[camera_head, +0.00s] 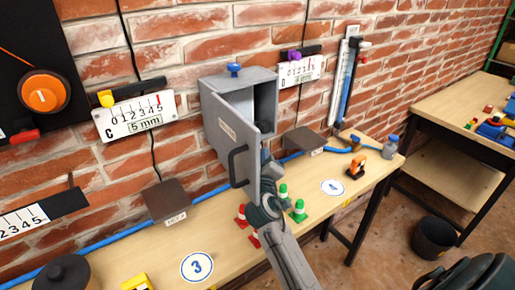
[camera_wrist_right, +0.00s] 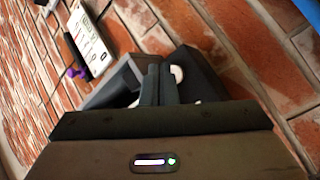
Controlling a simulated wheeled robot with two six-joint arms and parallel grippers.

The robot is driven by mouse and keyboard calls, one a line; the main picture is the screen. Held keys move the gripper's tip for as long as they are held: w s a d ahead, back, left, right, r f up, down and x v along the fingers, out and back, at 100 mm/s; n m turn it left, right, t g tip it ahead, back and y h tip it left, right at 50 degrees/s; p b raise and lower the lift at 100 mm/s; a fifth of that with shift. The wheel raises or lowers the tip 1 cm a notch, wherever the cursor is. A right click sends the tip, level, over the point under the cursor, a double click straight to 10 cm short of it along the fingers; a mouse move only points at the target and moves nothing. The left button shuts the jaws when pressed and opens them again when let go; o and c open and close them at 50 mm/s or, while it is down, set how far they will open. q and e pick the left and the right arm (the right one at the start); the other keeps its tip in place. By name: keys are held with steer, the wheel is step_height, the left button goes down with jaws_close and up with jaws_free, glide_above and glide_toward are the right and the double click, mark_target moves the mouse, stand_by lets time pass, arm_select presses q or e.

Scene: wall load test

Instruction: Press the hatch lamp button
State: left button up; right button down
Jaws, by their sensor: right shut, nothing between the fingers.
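A grey hatch box (camera_head: 244,80) is fixed to the brick wall with a blue knob (camera_head: 234,68) on top. Its door (camera_head: 231,142), with a dark handle (camera_head: 237,166), stands open toward me. My right gripper (camera_head: 266,158) is at the box opening, partly hidden by the door. In the right wrist view my right gripper (camera_wrist_right: 160,84) is shut and empty, its fingers pointing into the dark box. A round white part (camera_wrist_right: 177,73), possibly the lamp button, shows just right of the fingertips. I cannot tell whether they touch it.
Below the box, the wooden bench (camera_head: 225,222) holds green cones (camera_head: 299,209) and red cones close to my right arm. A brown block (camera_head: 169,200) and a blue hose (camera_head: 105,232) lie along the wall. Gauge C (camera_head: 136,116) hangs left of the box.

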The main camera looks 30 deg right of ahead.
stand_by(0.3)
steer(key=shift+w, duration=0.45)
steer(key=shift+w, duration=0.2)
stand_by(0.4)
steer(key=shift+s, duration=0.7)
steer(key=s, duration=0.6)
steer(key=shift+d, duration=0.25)
stand_by(1.3)
